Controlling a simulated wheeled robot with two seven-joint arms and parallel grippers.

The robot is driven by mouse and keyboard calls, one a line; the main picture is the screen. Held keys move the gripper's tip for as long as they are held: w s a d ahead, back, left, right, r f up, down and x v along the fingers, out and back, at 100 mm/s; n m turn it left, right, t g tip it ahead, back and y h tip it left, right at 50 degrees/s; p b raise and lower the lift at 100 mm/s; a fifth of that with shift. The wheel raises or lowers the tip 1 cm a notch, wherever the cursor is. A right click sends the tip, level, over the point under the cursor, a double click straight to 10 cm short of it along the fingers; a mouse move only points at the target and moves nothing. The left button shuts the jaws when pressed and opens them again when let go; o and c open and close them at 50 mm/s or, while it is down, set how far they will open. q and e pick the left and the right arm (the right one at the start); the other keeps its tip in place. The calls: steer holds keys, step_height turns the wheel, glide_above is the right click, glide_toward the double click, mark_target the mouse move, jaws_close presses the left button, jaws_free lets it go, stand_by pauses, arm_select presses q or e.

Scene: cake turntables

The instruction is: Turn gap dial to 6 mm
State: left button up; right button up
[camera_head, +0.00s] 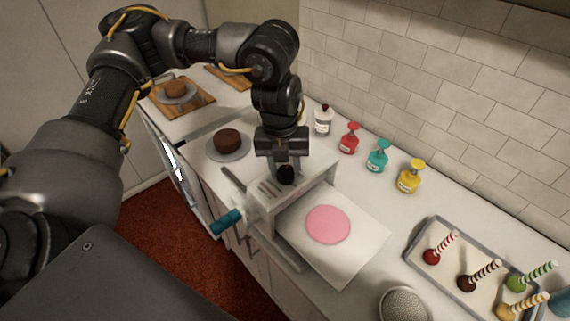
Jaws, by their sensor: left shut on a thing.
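A grey sheeter machine (292,201) stands on the white counter, with a teal crank handle (227,222) sticking out at its front left. The gap dial, a small dark knob (286,175), shows on top of the machine just below my left gripper's jaws. My left gripper (284,168) points down and is shut on the dial, hiding much of it. The dial's markings cannot be read. A flat pink round sheet (328,224) lies on white paper (352,254) to the right of the machine. My right gripper is out of view.
A chocolate cake (228,140) on a plate stands left of the machine. Several bottles, including a red one (349,138) and a yellow one (410,177), line the tiled wall. A tray (431,262) with cake pops lies at the right.

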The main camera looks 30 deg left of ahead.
mark_target(282, 171)
arm_select(q)
steer(key=shift+r+n, duration=0.1)
steer(key=shift+n, duration=1)
steer(key=o, duration=1)
steer(key=shift+r, duration=0.25)
step_height(282, 171, up, 10)
steer(key=b, duration=0.1)
steer(key=shift+s+a, duration=0.2)
steer(key=shift+a, duration=0.1)
